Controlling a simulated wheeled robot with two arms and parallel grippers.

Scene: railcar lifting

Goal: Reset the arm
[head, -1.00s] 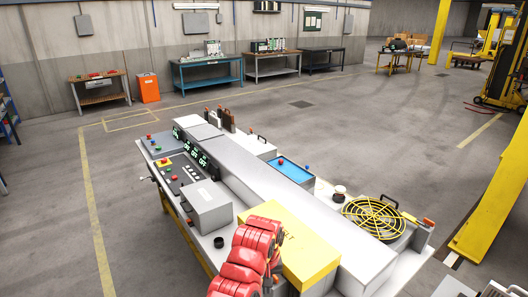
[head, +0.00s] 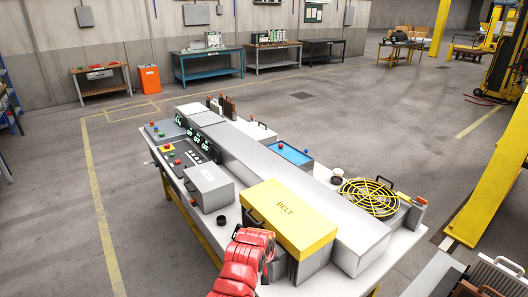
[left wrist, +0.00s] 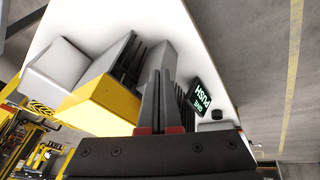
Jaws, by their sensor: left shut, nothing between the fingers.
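My red left arm (head: 240,262) rises at the bottom middle of the head view, beside the front end of the machine. Its gripper (left wrist: 160,75) shows in the left wrist view, with grey fingers together and nothing held. Behind the fingers are the yellow cover (left wrist: 100,103), dark ribs and a green push label (left wrist: 200,98). In the head view, the yellow cover marked BELT (head: 290,213) lies just right of my arm. I cannot tell how far the fingers are from the machine. My right gripper is not in view.
The machine bench (head: 222,247) carries a control panel, a grey box (head: 209,187), a blue tray (head: 290,152) and a yellow round guard (head: 368,196). A yellow post (head: 490,185) stands at right. Workbenches line the back wall. The floor at left and behind is open.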

